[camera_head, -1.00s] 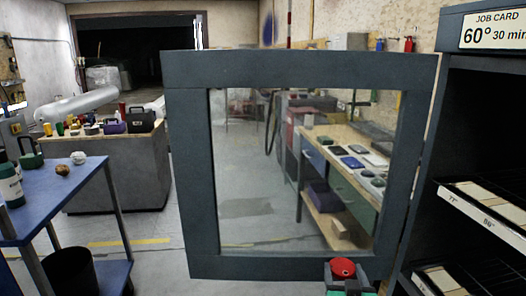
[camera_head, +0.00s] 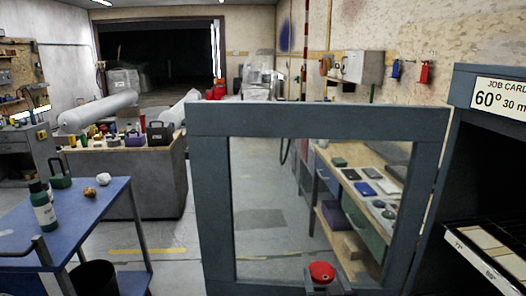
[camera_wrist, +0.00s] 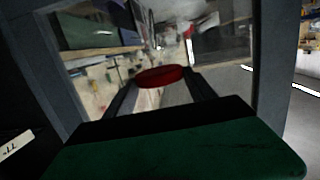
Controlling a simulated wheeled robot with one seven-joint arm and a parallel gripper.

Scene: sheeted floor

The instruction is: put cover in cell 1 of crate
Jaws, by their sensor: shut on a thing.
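A round red cover (camera_head: 321,271) is held in my gripper (camera_head: 325,285) at the bottom of the head view, in front of the glazed door. In the wrist view the red cover (camera_wrist: 160,77) lies between the two dark fingers of my gripper (camera_wrist: 161,88), which is shut on it. The cover looks like a flat disc there. I cannot make out a crate with numbered cells in either view.
A grey-framed glass door (camera_head: 212,210) stands open close in front of my gripper. A dark cabinet (camera_head: 447,180) with labelled shelves is at right. A blue table (camera_head: 90,215) with a bottle and small round things is at left. A bench (camera_head: 350,168) shows through the glass.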

